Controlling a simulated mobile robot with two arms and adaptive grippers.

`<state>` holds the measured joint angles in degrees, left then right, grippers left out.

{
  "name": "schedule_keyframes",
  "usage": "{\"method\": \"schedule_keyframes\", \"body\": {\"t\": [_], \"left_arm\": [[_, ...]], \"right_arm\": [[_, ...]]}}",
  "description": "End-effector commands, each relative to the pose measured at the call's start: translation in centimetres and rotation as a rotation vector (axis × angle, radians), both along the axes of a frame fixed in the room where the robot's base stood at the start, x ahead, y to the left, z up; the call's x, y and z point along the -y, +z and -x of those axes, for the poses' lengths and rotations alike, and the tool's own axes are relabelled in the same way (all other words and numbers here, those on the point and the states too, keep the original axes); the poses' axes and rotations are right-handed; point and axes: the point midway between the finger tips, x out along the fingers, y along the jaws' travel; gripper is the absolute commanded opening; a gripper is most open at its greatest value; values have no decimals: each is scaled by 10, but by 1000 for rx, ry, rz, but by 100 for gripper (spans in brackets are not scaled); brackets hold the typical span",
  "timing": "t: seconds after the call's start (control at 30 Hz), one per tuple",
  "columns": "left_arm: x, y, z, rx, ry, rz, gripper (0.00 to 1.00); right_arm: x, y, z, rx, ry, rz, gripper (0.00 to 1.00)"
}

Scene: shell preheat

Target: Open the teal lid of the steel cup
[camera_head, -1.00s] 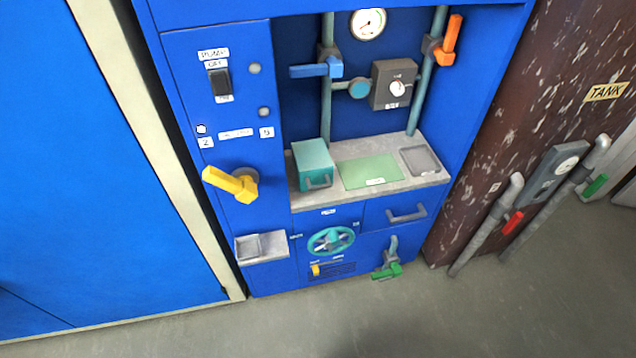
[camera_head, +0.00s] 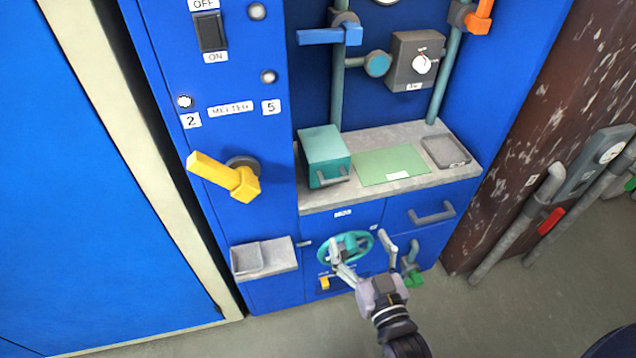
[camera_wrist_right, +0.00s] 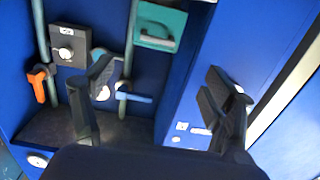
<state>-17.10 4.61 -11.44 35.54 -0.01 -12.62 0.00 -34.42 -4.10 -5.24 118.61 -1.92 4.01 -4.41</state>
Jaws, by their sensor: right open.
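A teal box-shaped lid (camera_head: 322,146) with a grey bar handle on its front sits at the left end of the grey counter, and looks closed. It also shows upside down in the right wrist view (camera_wrist_right: 161,22), near the top. No steel cup can be made out; anything under the lid is hidden. My right gripper (camera_head: 361,243) is open and empty, below and right of the lid, in front of the teal handwheel. Its spread fingers also show in the right wrist view (camera_wrist_right: 158,88). My left gripper is not in view.
A green mat (camera_head: 375,166) and a grey tray (camera_head: 446,151) lie right of the lid. A yellow lever (camera_head: 222,176) sticks out on the left. A blue lever (camera_head: 320,36) is above. A drawer handle (camera_head: 433,213) and the teal handwheel (camera_head: 345,246) are below the counter.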

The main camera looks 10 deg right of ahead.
Motion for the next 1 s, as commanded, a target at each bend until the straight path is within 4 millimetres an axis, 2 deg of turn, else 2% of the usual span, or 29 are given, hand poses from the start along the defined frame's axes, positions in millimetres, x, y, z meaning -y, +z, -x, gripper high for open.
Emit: {"method": "schedule_keyframes", "body": {"t": [0.1, 0.27, 0.8, 1.0], "left_arm": [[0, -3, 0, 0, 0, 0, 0], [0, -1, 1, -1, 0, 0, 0], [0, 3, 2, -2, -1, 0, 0], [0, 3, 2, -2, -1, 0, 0]], "right_arm": [[3, 11, -2, 28, -7, 0, 78], [2, 13, -19, 31, -7, -1, 78], [-2, 12, -127, 29, -6, -1, 78], [-3, 12, -158, 28, -6, -1, 78]]}}
